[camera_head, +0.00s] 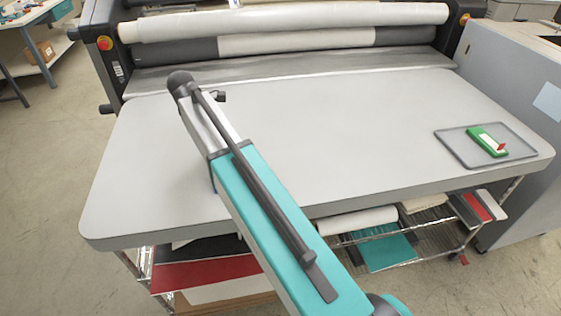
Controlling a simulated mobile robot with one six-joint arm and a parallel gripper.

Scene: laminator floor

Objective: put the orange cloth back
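I see no orange cloth in the head view. My arm reaches from the bottom edge up over the grey table (140,170), ending in a dark rounded joint near the laminator. My gripper cannot be made out; it may be hidden behind or under the arm. A green and white tool with a small red part (488,141) lies on a shallow grey tray (455,147) at the right end of the table.
The laminator with its rollers (290,22) runs along the table's back. A grey cabinet (510,90) stands at the right. The wire shelf below holds red sheets (205,273), teal sheets (388,252) and a white roll (355,220). The visible tabletop is otherwise bare.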

